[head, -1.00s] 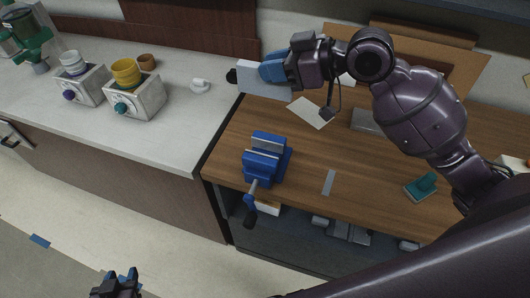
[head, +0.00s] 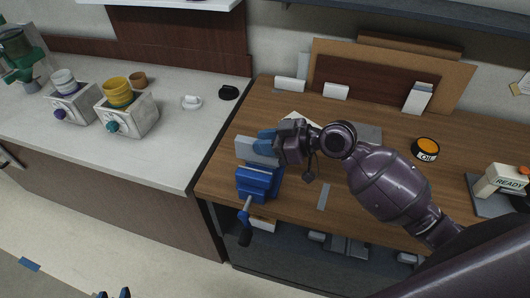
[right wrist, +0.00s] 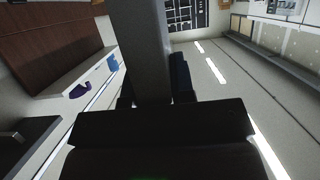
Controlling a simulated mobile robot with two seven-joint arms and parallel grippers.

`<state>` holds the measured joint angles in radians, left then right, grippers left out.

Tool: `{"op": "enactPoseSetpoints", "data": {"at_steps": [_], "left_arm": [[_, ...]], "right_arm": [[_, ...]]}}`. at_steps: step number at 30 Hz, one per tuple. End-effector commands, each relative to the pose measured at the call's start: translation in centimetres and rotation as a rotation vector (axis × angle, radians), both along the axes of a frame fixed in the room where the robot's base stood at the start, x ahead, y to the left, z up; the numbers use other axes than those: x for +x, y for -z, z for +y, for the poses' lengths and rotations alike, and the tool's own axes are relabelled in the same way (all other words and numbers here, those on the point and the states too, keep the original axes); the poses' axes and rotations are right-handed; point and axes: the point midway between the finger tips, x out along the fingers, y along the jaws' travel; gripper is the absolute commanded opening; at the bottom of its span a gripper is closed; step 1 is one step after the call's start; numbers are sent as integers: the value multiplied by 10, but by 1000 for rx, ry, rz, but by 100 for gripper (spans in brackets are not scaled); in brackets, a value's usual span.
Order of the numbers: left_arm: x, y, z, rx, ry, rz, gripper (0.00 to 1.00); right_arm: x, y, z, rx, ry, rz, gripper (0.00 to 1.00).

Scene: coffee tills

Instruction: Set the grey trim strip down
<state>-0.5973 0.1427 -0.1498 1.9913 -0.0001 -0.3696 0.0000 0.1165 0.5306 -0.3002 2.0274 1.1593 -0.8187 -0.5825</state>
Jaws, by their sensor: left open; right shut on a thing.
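The grey trim strip (head: 257,151) is a pale grey flat piece. My right gripper (head: 267,140), with blue fingers, is shut on it. In the head view the strip shows just above the blue vise (head: 258,183) near the bench's left front edge; I cannot tell whether they touch. In the right wrist view the strip (right wrist: 148,50) extends away from the gripper. Part of it is hidden behind the fingers. My left gripper (head: 115,293) is open and empty at the bottom edge, only its fingertips showing, far from the bench.
A flat grey strip-like piece (head: 323,196) lies on the wooden bench right of the vise. The white counter (head: 185,145) at left holds grinders with cups. A black object (head: 229,92) lies near its edge.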

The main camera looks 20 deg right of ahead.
Motion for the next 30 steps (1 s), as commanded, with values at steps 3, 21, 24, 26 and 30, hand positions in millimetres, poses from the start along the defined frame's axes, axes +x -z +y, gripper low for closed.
{"op": "enactPoseSetpoints", "data": {"at_steps": [3,21,24,26,30], "left_arm": [[0,1,0,0,0,0,43],[-4,7,1,1,-2,9,43],[-4,6,1,1,-2,8,43],[-4,6,1,1,-1,7,43],[-2,5,0,0,0,5,43]], "right_arm": [[0,13,0,3,2,4,0],[0,41,0,0,0,1,0],[0,41,0,0,1,2,35],[0,40,0,0,0,1,44],[0,40,0,1,0,1,49]]}}
